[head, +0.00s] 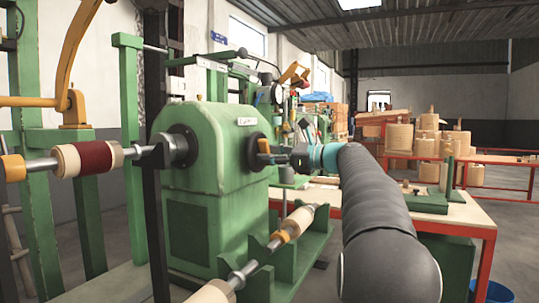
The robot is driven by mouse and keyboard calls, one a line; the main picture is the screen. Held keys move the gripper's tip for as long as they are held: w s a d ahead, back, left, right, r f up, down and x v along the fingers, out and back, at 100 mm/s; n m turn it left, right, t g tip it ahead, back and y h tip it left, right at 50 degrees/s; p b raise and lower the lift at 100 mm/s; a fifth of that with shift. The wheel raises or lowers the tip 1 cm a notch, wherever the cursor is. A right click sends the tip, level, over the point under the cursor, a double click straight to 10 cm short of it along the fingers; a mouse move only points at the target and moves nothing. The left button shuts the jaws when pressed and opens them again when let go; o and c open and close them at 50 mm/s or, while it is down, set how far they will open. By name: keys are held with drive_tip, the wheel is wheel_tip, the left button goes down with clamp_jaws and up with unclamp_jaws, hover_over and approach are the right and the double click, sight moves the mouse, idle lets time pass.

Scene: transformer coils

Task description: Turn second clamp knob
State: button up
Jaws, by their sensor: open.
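A green winding machine (205,175) stands left of centre. On its right face is a dark round fitting (255,150) with a small orange piece (264,146) in front of it. I cannot tell whether this is the second clamp knob. My arm reaches in from the lower right, and my small gripper (277,159) is beside the orange piece, at the machine's right side. It is open. Its fingertips are too small to tell whether they touch the fitting or surround it.
A shaft carries a red and cream coil (90,158) left of the machine. A lower shaft with wooden rollers (298,220) runs in front. A red-legged workbench (470,215) stands behind my arm. A blue bucket (497,292) is at lower right. Wooden coils (428,140) are stacked behind.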

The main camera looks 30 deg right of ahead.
drive_tip(key=shift+w, duration=0.1)
clamp_jaws()
